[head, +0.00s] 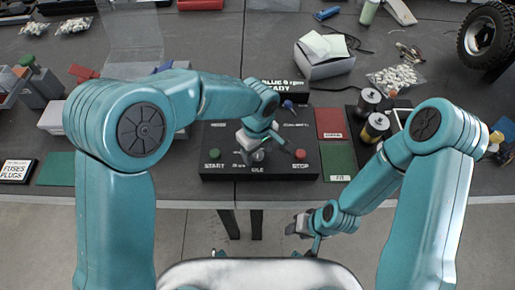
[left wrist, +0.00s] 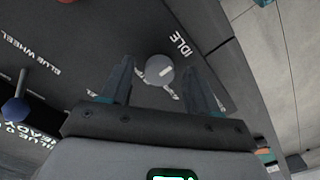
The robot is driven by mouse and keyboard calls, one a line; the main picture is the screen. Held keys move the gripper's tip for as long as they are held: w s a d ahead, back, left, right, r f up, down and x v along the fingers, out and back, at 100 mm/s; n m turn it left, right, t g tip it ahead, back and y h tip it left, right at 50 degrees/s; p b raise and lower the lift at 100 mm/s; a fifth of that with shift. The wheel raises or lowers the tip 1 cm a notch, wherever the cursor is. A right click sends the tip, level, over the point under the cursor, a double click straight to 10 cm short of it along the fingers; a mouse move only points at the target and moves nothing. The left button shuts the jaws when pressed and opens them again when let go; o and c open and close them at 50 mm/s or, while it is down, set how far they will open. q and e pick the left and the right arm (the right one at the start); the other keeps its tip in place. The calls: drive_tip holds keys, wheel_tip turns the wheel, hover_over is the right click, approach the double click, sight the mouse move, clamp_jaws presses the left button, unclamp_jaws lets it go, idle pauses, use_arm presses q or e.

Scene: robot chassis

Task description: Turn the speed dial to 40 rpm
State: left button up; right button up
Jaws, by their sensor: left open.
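The black control box (head: 215,172) stands at the middle of the bench, with a green START button (head: 214,154), a red STOP button (head: 300,154) and the label IDLE near its front edge. The speed dial is a grey round knob with a white mark in the left wrist view (left wrist: 159,70), beside the word IDLE. My left gripper (head: 252,150) is open, low over the front of the box. In the left wrist view its fingers appear on either side of the knob; contact cannot be told. My right gripper (head: 303,232) hangs before the bench edge, its jaws unclear.
A blue-knobbed lever (head: 289,105) stands on the box, behind the gripper. A display (head: 284,86) at the back reads BLUE 0 rpm READY. Red (head: 331,123) and green (head: 339,162) mats and dark spools (head: 375,127) lie to the right. The bench's front edge is clear.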

use_arm(q)
drive_tip(key=c, duration=1)
drive_tip(key=shift+c, duration=0.2)
